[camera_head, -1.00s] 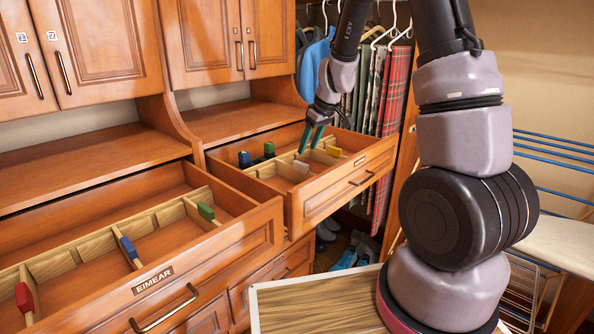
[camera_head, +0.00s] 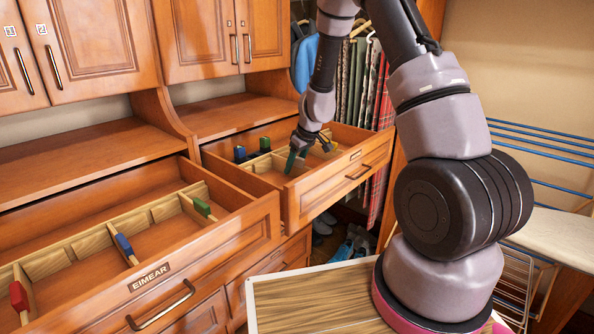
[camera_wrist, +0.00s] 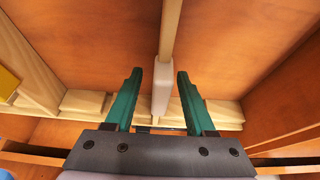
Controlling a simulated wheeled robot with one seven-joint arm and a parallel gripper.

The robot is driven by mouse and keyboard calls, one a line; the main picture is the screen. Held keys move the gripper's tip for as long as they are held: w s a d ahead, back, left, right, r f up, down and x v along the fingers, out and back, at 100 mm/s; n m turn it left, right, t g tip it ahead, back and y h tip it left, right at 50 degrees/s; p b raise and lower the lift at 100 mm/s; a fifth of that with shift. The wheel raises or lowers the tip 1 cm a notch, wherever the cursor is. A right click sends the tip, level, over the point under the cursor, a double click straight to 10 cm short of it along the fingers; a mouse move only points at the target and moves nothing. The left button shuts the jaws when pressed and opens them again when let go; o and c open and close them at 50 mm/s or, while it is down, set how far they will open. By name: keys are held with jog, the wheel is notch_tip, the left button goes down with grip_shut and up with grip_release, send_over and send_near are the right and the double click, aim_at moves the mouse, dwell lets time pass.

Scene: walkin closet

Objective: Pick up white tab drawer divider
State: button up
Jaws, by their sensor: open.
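The white tab drawer divider (camera_wrist: 162,90) shows in the wrist view as a light wooden strip with a white tab, standing between my two green fingers. My gripper (camera_wrist: 159,75) is open, with one finger on each side of the tab and a visible gap to each. In the head view my gripper (camera_head: 297,161) reaches down into the right open drawer (camera_head: 330,185). There the white tab is hidden or too small to make out behind the fingers.
A yellow tab (camera_head: 332,147) is close to my gripper on the right; it also shows in the wrist view (camera_wrist: 8,84). The left drawer (camera_head: 190,245), labelled EIMEAR, holds red, blue and green tabs.

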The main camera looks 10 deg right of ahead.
grip_shut()
